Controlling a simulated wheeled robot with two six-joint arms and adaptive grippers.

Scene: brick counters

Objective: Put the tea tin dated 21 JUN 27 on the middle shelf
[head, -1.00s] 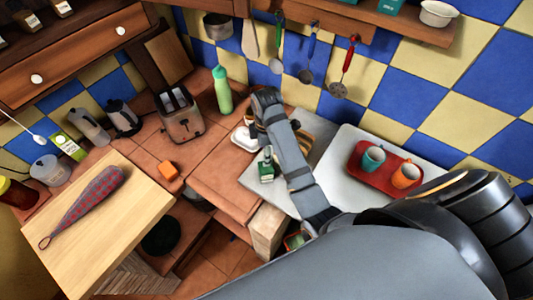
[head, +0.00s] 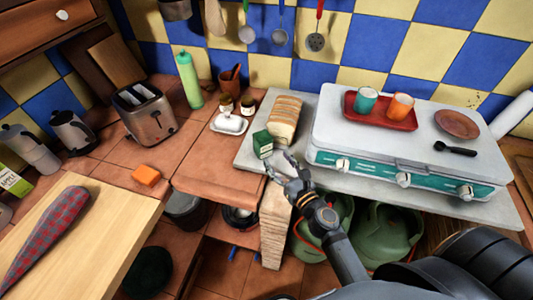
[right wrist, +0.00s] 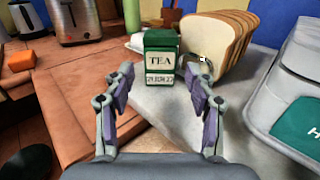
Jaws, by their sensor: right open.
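The tea tin (head: 263,144) is green with a white label and stands upright on the grey counter slab, beside the sliced bread. In the right wrist view the tin (right wrist: 160,57) faces me, reading TEA above a small date line that looks like 21 JUN 27. My right gripper (head: 281,160) is open and empty, on the near side of the tin. In the right wrist view its fingers (right wrist: 160,82) are spread to either side of the picture's middle, with the tin beyond and between them. My left gripper is out of view. I cannot identify the middle shelf.
Sliced bread (head: 285,118) stands close behind the tin. A white butter dish (head: 229,123) and two small jars are to its left. The stove (head: 400,160), with a red tray (head: 381,112) of cups, stands right.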

